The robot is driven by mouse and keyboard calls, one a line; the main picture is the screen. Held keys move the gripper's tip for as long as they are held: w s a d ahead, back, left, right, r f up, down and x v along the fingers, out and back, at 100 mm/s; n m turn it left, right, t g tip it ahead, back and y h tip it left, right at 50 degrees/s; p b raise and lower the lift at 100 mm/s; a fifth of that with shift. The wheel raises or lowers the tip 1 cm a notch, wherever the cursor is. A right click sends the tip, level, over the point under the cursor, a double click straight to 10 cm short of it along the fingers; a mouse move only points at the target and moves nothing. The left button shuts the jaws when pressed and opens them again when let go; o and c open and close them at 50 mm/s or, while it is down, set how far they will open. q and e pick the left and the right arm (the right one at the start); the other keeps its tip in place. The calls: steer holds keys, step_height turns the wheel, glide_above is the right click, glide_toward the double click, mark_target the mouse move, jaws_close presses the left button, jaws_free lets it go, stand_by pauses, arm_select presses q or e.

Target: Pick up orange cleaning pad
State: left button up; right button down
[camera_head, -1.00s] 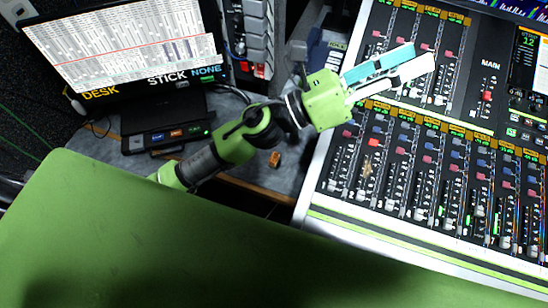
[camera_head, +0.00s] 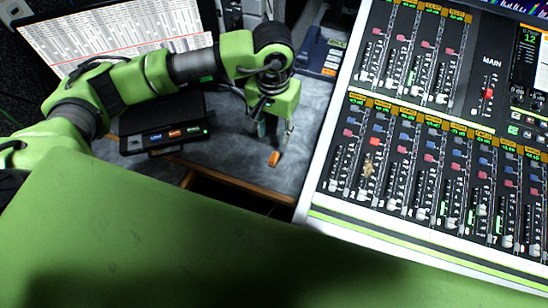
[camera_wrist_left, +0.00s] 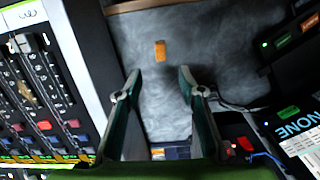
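The orange cleaning pad (camera_head: 274,158) is a small orange block on the grey desk surface, near the desk's wooden front edge. It also shows in the left wrist view (camera_wrist_left: 160,51), above and ahead of the fingertips. My left gripper (camera_head: 268,137) hangs over the desk just behind the pad, pointing down. In the left wrist view the two fingers (camera_wrist_left: 158,78) are spread wide with nothing between them, and the pad lies apart from them. My right gripper is not in view.
The mixing console (camera_head: 430,130) stands close on the right, its pale side edge (camera_head: 325,135) beside the desk. A black device with lit buttons (camera_head: 165,137) is left of the pad, before a monitor (camera_head: 110,40). A dark device (camera_head: 322,55) lies behind the gripper.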

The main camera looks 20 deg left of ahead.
arm_select(q)
steer(key=b, duration=0.3)
glide_above(274, 157)
step_height(274, 157, down, 8)
steer(key=shift+s+r, duration=0.15)
steer(key=shift+r, duration=0.05)
steer(key=shift+w+f+b, duration=0.2)
steer(key=shift+f+b, duration=0.85)
steer(key=shift+f, duration=2.05)
steer(key=shift+r, duration=0.1)
jaws_close()
